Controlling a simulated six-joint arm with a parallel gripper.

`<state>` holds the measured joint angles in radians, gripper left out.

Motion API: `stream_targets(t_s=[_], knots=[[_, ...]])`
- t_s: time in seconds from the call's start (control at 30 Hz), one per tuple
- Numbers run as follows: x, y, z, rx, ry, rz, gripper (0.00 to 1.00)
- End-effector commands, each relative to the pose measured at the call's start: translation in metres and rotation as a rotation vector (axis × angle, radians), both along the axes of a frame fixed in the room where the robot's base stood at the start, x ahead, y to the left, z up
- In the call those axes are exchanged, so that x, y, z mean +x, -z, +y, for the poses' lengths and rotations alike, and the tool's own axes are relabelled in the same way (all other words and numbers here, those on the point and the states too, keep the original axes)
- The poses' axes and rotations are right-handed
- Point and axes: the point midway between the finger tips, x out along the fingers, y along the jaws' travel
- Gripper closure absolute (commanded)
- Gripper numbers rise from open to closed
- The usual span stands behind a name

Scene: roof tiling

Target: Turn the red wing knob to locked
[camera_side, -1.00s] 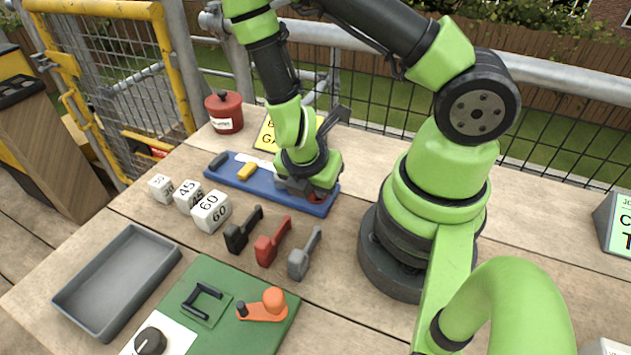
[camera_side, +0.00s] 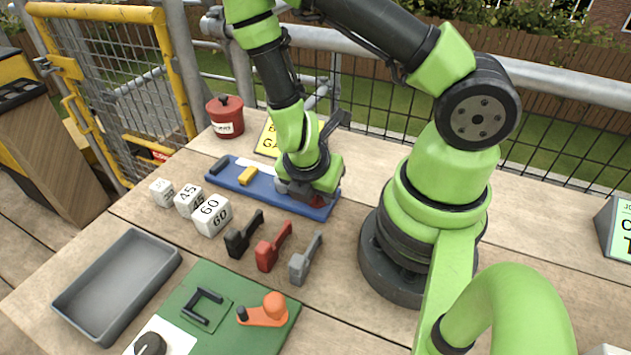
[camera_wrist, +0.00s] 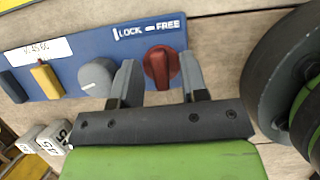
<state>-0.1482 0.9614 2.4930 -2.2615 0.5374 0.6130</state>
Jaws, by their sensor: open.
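The red wing knob (camera_wrist: 161,67) sits at the right end of the blue panel (camera_wrist: 75,50) in the wrist view. Its wing runs roughly up and down in that picture, under a white label reading LOCK at left and FREE at right. I cannot tell which mark it points to. My gripper (camera_wrist: 158,68) is open, with one finger on each side of the knob and a visible gap beside the wing. In the side view my gripper (camera_side: 308,194) is low over the right end of the panel and mostly hides the knob.
A grey dial (camera_wrist: 97,77) and a yellow switch (camera_wrist: 46,80) share the panel, left of the knob. White number blocks (camera_side: 211,214), several handled tools (camera_side: 272,246), a grey tray (camera_side: 118,284) and a green board (camera_side: 235,320) lie in front. A red pot (camera_side: 226,117) stands behind.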

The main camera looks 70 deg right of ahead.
Motion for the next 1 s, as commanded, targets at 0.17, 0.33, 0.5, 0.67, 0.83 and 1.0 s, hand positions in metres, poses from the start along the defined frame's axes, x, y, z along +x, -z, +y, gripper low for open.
stream_targets(t_s=[0.17,0.33,0.5,0.67,0.83,1.0], knots=[[0.001,-0.011,0.004,-0.003,-0.002,-0.004,0.6],[0.001,-0.029,0.012,-0.001,0.0,-0.005,0.6],[0.0,-0.046,0.019,0.002,0.0,-0.005,0.6],[0.001,-0.06,0.024,-0.004,-0.001,-0.007,0.6],[0.001,-0.074,0.031,-0.001,-0.002,-0.009,0.6],[0.001,-0.086,0.035,-0.003,-0.001,-0.008,0.6]])
